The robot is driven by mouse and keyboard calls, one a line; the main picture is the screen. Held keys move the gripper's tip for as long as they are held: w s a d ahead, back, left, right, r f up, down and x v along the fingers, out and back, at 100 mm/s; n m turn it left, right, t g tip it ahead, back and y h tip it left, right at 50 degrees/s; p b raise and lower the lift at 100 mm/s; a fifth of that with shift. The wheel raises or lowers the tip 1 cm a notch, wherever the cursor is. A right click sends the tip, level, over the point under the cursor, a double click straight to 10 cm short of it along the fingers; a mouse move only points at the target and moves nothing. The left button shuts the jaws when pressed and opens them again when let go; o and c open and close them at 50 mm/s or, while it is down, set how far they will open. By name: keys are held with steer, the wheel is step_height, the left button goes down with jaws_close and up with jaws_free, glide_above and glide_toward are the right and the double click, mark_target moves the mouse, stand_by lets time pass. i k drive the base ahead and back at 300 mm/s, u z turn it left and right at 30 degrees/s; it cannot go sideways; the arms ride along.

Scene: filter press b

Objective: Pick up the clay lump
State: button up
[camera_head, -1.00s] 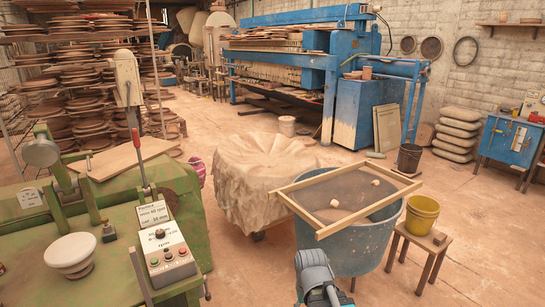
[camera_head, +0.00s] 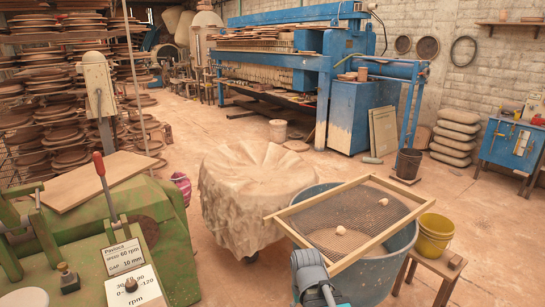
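Two small pale lumps, which look like clay, lie on the mesh of a wood-framed sieve (camera_head: 290,213). The nearer lump (camera_head: 340,231) is near the middle of the mesh, and the farther lump (camera_head: 383,202) is toward the back right. The sieve rests tilted across the rim of a large blue-grey tub (camera_head: 372,278). A grey and teal part of my arm shows at the bottom centre, in front of the sieve's near left corner. My gripper's fingers are not visible.
A cloth-draped round form (camera_head: 258,190) stands left of the tub. A yellow bucket (camera_head: 434,237) sits on a wooden stool (camera_head: 447,268) at right. A green machine (camera_head: 160,230) with a lever fills the lower left. Open floor lies behind, before the blue press (camera_head: 355,105).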

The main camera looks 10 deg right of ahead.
mark_target(384, 202)
steer(key=u, duration=0.05)
steer(key=i, duration=2.4)
steer(key=z, duration=1.75)
